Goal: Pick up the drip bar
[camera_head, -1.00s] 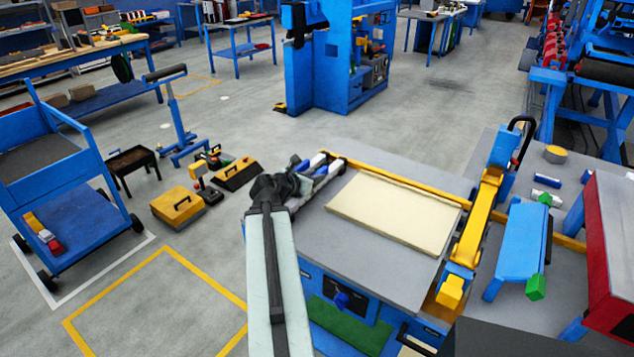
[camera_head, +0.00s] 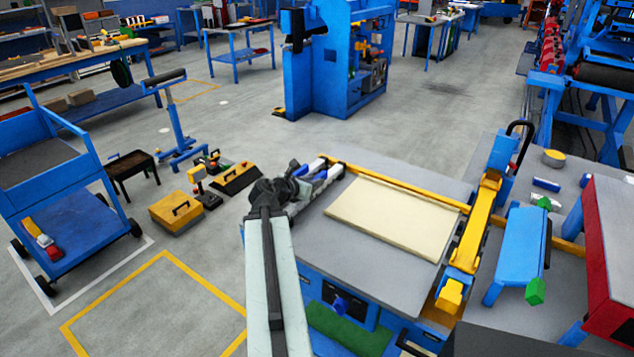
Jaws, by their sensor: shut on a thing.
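My gripper (camera_head: 301,184) is at the end of my pale arm, over the back left corner of the grey table (camera_head: 370,276). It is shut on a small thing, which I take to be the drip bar. The wrist and jaws hide most of it, so its shape and whether it touches the rack are unclear. Blue and white pieces (camera_head: 317,165) lie in a narrow rack right beside the jaws.
A cream panel (camera_head: 392,217) lies on the table, with a yellow rail (camera_head: 400,184) behind it and a yellow beam (camera_head: 474,230) on its right. A blue stand (camera_head: 520,252) is further right. Yellow toolboxes (camera_head: 176,212) stand on the floor to the left.

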